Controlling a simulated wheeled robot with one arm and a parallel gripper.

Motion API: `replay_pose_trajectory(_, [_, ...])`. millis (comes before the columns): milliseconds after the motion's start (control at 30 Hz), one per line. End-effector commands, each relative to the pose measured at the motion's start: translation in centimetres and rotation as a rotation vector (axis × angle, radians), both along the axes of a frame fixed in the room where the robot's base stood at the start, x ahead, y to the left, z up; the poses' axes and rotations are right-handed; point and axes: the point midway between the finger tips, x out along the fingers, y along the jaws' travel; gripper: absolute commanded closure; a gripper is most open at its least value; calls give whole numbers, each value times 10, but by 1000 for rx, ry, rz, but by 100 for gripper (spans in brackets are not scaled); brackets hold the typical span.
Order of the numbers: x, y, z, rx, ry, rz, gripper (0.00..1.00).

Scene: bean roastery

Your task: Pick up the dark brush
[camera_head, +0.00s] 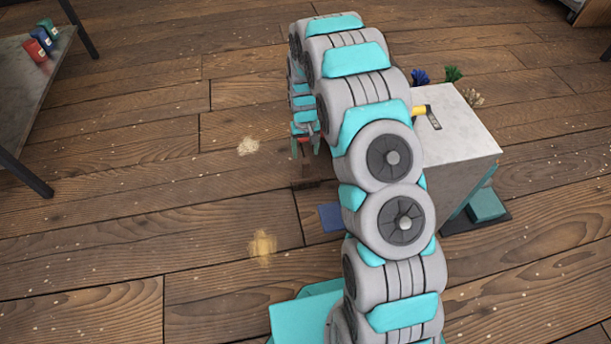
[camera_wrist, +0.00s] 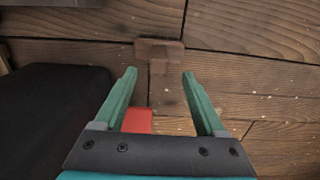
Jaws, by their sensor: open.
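The dark brush (camera_head: 307,184) lies on the wooden floor below my gripper (camera_head: 305,146) in the head view. Its head is a dark brown bar, and a short brown handle joins it at the middle. In the wrist view the brush (camera_wrist: 160,48) shows as a T shape just beyond the fingertips, roughly centred between them. My gripper (camera_wrist: 159,74) is open, with its two green fingers apart and nothing between the tips. The brush is not held. A red piece shows low between the fingers; I cannot tell what it is.
A pale-topped cabinet (camera_head: 462,125) stands right of my arm, with blue, green and beige brushes beside it. A blue flat item (camera_head: 331,217) lies on the floor. Two debris patches (camera_head: 248,146) (camera_head: 262,245) lie left. A table (camera_head: 32,88) stands far left. Floor between is open.

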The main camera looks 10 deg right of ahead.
Motion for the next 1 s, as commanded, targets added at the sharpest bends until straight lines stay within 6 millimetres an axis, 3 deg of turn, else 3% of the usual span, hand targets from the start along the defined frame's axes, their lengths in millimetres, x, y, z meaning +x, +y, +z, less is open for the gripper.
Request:
replay_pose_trajectory(100, [7,1,-22,2,-5,1,28])
replay_pose_trajectory(567, [9,1,-62,3,-6,3,28])
replay_pose_trajectory(833, [7,-2,-99,3,-7,3,28])
replay_pose_trajectory(1000, [8,-1,-108,4,-10,3,28])
